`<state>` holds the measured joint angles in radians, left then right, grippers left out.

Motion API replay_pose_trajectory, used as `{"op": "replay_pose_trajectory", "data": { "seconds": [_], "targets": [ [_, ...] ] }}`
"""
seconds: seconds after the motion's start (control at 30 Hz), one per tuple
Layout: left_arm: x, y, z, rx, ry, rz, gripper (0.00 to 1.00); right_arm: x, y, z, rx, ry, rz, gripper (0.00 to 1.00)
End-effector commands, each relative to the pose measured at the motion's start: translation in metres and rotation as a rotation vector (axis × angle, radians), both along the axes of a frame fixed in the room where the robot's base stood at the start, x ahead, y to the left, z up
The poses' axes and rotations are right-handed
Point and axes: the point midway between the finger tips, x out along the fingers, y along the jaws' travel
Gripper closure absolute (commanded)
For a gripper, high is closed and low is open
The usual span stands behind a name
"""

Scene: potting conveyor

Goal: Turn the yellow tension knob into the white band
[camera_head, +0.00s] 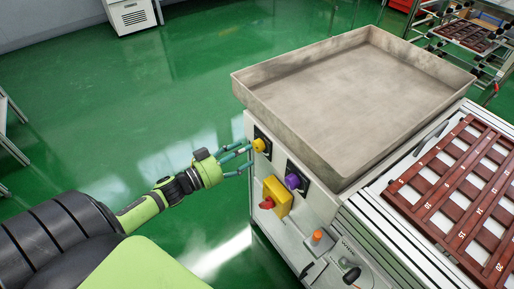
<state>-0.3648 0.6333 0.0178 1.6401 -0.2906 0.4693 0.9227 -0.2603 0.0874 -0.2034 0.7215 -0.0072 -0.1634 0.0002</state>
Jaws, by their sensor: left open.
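The yellow tension knob (259,145) sits on a dark plate on the side panel of the grey conveyor cabinet, just below the tray's near left corner. Its white band is too small to make out. My left gripper (247,158) comes in from the left with its fingers spread open, the tips close to the knob. I cannot tell whether a finger touches it. The knob's left side is partly behind the fingers. My right gripper is not in view.
A purple knob (292,181), a yellow box (278,197) with a red knob (267,203) and an orange button (317,237) are close by on the cabinet. A large empty tray (350,92) overhangs above. Brown slatted racks (440,190) lie right. Green floor (190,90) is clear.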

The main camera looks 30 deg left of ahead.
Motion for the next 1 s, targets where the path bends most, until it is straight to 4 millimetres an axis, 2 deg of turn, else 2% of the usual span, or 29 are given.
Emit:
{"op": "replay_pose_trajectory", "data": {
  "seconds": [0.2,0.37,0.6,0.73,0.77,1.0],
  "targets": [
    [0.027,-0.011,0.000,-0.002,-0.001,0.001,0.38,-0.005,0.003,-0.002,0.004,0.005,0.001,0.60],
    [0.034,-0.014,0.000,0.000,0.001,0.001,0.38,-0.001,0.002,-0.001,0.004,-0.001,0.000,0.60],
    [0.034,-0.014,-0.001,0.001,0.002,0.002,0.38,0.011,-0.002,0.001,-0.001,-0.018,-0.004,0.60],
    [0.034,-0.014,-0.001,0.000,0.001,0.002,0.90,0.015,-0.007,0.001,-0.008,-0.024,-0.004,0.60],
    [0.034,-0.014,-0.001,0.000,0.001,0.002,0.94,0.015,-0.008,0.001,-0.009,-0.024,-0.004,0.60],
    [0.035,-0.014,0.001,0.005,-0.003,0.001,0.94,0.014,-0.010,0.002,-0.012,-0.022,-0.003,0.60]
  ]
}}
